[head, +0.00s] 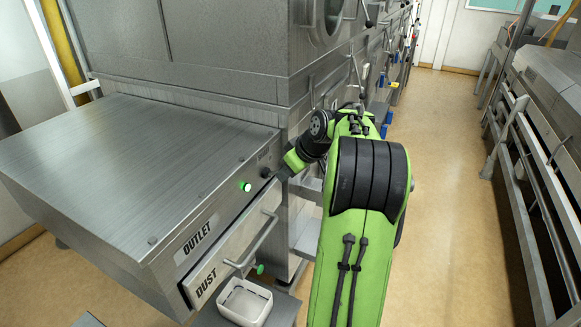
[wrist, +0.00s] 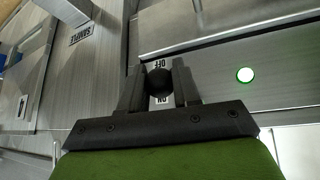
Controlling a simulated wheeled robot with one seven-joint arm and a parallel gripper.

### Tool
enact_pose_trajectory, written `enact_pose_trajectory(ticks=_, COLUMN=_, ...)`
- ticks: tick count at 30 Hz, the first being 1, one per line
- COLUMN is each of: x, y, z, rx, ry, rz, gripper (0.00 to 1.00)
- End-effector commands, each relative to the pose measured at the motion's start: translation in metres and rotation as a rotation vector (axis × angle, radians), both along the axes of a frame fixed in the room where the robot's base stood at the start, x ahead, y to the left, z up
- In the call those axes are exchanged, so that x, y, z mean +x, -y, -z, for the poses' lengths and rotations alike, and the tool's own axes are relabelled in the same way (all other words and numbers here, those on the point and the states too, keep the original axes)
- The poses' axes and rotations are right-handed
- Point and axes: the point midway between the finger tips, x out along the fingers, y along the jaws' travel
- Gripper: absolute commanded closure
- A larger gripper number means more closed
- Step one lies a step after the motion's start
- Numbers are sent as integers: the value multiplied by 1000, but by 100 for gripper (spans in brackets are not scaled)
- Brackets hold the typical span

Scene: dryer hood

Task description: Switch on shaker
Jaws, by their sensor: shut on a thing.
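The shaker switch is a round black knob (wrist: 158,82) on the steel front panel, between an OFF label (wrist: 159,65) and a partly hidden ON label (wrist: 160,99). The knob also shows in the head view (head: 266,172), partly behind my gripper. My gripper (wrist: 158,88) has one finger on each side of the knob and is shut on it. In the head view my gripper (head: 275,172) reaches the panel from the right. A round lamp (head: 246,187) beside the knob glows green. It also shows in the wrist view (wrist: 245,75).
The steel housing (head: 120,150) carries OUTLET (head: 197,238) and DUST (head: 206,284) labels. A drawer handle (head: 255,245) sticks out below the knob. A white tray (head: 244,302) stands below. The aisle floor (head: 445,160) to the right is clear.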

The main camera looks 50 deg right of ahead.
Motion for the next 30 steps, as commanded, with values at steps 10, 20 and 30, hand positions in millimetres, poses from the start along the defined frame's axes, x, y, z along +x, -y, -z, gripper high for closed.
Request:
enact_pose_trajectory(ticks=10, x=2, y=0, z=-4, rx=-19, ry=-64, rz=-1, gripper=100)
enact_pose_trajectory(ticks=20, x=2, y=0, z=-4, rx=-20, ry=-65, rz=-1, gripper=100)
enact_pose_trajectory(ticks=30, x=2, y=0, z=-4, rx=-20, ry=-64, rz=-1, gripper=45)
